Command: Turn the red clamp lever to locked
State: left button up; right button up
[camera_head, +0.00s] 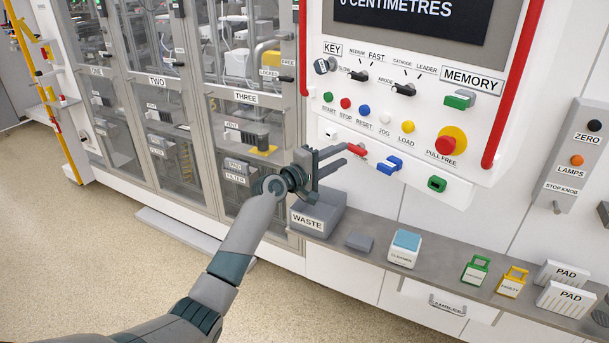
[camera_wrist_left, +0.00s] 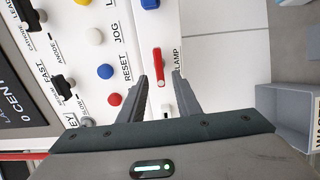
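The red clamp lever (camera_head: 357,150) is on the white control panel, below the row of coloured buttons. In the left wrist view the lever (camera_wrist_left: 159,65) is a narrow red bar on a white plate, next to a label that reads "LAMP" in its visible part. My left gripper (camera_head: 343,155) is at the panel, close to the lever. In the wrist view its two fingers (camera_wrist_left: 161,82) are spread, with the lever's red end in line with the gap between them. I cannot tell whether either finger touches it. My right gripper is not in view.
A blue part (camera_head: 389,164) and a green socket (camera_head: 437,184) are right of the lever. A grey waste bin (camera_head: 319,214) stands on the shelf below my gripper. A red emergency knob (camera_head: 446,146) and red rail (camera_head: 513,90) are farther right.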

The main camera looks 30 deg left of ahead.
pick_arm(q)
jog(key=b+v, duration=0.3)
jog(key=v, duration=1)
jog(key=shift+f, duration=0.1)
